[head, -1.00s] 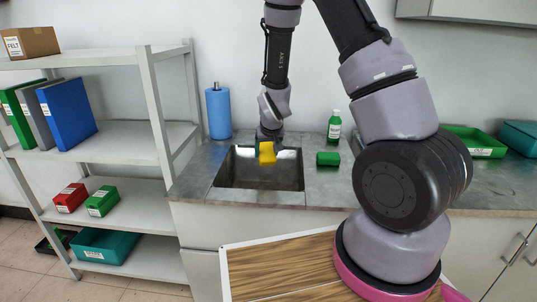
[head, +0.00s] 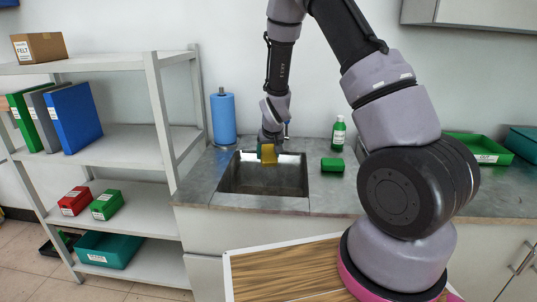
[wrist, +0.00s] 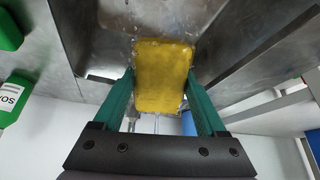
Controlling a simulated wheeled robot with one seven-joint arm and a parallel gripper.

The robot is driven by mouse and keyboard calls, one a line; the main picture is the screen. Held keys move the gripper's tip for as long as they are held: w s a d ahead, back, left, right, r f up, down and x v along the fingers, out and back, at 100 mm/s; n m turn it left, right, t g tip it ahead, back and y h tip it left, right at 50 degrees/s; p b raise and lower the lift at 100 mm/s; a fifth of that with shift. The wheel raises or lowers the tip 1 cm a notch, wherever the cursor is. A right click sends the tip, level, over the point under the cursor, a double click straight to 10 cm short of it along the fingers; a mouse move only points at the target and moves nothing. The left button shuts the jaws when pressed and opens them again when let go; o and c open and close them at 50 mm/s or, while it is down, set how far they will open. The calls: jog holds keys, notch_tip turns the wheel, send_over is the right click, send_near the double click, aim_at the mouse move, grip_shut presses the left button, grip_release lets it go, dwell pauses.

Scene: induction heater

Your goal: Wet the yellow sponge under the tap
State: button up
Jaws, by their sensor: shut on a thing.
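The yellow sponge (head: 269,155) is in the air above the sink (head: 262,204), near its back edge. It looks darker, amber yellow. In the wrist view the sponge (wrist: 164,75) sits between the green fingers of my gripper (wrist: 163,90), which is shut on it. Small pale drops show around its edges there. My gripper also shows in the head view (head: 267,152), at the end of the hanging arm. The tap is mostly hidden behind my gripper in the head view, and I cannot make out its full shape.
A shelf rack (head: 158,120) is farther left. Green (head: 478,149) and teal trays lie at the right.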

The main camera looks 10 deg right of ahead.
jog(key=shift+s, duration=4)
jog(key=shift+r, duration=0.1)
jog(key=shift+s+r, duration=1)
jog(key=shift+s, duration=0.25)
jog(key=shift+s+r, duration=0.95)
jog(key=shift+s, duration=0.3)
